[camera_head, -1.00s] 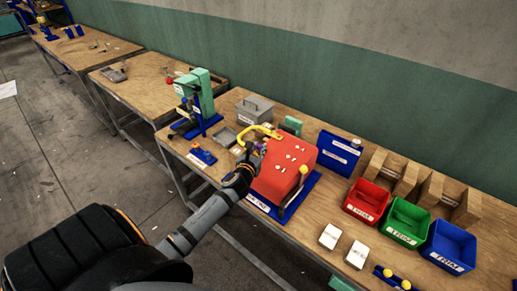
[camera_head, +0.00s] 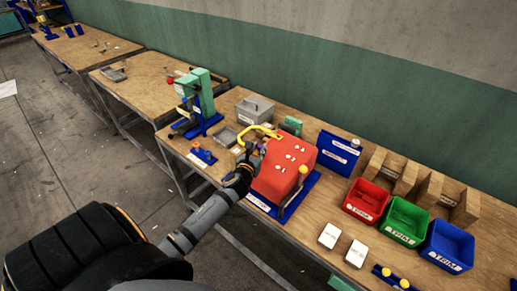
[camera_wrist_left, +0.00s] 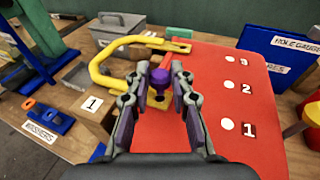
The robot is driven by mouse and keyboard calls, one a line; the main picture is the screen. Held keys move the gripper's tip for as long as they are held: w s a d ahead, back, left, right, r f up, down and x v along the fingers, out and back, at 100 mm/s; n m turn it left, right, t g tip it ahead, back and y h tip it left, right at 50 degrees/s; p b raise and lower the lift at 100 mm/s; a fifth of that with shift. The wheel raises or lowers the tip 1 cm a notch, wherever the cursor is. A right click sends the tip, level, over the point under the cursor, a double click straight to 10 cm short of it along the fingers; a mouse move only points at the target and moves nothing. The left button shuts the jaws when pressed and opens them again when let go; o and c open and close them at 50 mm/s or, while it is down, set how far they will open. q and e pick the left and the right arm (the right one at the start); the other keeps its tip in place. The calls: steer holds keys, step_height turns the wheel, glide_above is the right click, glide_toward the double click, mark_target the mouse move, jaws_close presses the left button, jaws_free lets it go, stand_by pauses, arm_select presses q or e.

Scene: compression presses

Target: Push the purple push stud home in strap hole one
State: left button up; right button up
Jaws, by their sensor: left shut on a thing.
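The purple push stud (camera_wrist_left: 158,77) sits between the fingertips of my left gripper (camera_wrist_left: 160,82), which is shut on it. In the left wrist view, it is over the left part of the red block (camera_wrist_left: 215,70). A small dark and yellowish spot shows just below the stud; I cannot tell whether the stud touches it. White dots with labels 1, 2 and 3 run along the red block to the right. In the head view, my left gripper (camera_head: 250,160) is at the left edge of the red block (camera_head: 285,172). My right gripper is not in view.
A yellow curved bar (camera_wrist_left: 103,62) arches close to the left of my fingers. A blue washer holder (camera_head: 202,156), a grey lidded box (camera_head: 254,109) and a green press (camera_head: 200,95) stand left and behind. Red (camera_head: 365,202), green and blue bins stand right.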

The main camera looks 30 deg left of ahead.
mark_target(258, 155)
arm_select(q)
steer(key=shift+f+b, duration=0.95)
steer(key=shift+f, duration=0.6)
steer(key=o, duration=0.8)
steer(key=shift+s, duration=0.2)
steer(key=v, duration=1.1)
steer(key=shift+s+r, duration=0.2)
steer(key=shift+s, duration=0.05)
steer(key=shift+d, duration=0.15)
